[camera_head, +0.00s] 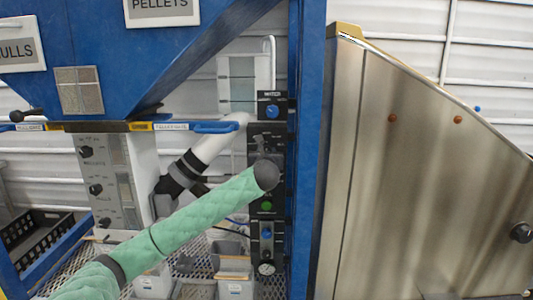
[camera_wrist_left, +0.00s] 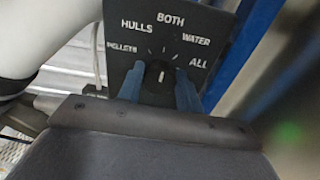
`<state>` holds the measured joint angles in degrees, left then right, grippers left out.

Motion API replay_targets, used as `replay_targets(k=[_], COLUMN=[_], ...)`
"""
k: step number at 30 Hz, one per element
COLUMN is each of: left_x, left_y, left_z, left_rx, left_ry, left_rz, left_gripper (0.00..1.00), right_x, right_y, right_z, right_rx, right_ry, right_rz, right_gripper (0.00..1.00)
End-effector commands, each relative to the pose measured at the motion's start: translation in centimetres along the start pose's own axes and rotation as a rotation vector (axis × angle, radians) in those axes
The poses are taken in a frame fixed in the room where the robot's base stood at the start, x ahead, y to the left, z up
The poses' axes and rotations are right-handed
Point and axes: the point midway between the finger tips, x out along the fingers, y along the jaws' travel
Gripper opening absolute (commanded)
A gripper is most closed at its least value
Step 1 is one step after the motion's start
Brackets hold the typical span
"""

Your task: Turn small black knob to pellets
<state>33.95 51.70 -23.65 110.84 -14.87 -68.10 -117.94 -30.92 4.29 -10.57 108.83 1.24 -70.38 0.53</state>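The small black knob (camera_wrist_left: 159,76) sits on a black dial plate marked PELLETS, HULLS, BOTH, WATER and ALL in the left wrist view. Its white pointer mark is close to upright, towards BOTH. My left gripper (camera_wrist_left: 159,72) has its two blue fingers on either side of the knob, apart from each other, with narrow gaps seeming to show beside it. The gripper's dark body hides the plate's lower part. In the head view, my green left arm reaches the black control column (camera_head: 267,143), and its dark round end hides the gripper and knob. My right gripper is not in view.
A blue post (camera_head: 306,150) and a large metal hopper (camera_head: 420,180) stand close on the right. A white pipe (camera_head: 215,145) is left of the column.

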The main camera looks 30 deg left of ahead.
Motion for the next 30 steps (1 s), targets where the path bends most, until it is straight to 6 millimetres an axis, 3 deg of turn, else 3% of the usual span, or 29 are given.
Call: replay_targets(k=[3, 14, 24, 30], left_x=[-0.01, -0.01, -0.02, -0.02], left_y=[0.01, 0.0, 0.06, 0.14], left_z=[0.0, -0.02, -0.06, -0.16], left_rx=[0.0, -0.063, -0.317, -0.508], left_ry=[0.0, 0.0, 0.0, 0.001], left_rz=[0.0, 0.0, -0.001, 0.0], left_gripper=[0.13, 0.13, 0.13, 0.13], right_x=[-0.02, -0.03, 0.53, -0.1], right_y=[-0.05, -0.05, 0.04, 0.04], right_z=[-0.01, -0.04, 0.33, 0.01], right_rx=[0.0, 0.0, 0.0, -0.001], right_ry=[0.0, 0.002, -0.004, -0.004], right_rz=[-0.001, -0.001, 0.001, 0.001], right_gripper=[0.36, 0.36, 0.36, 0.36])
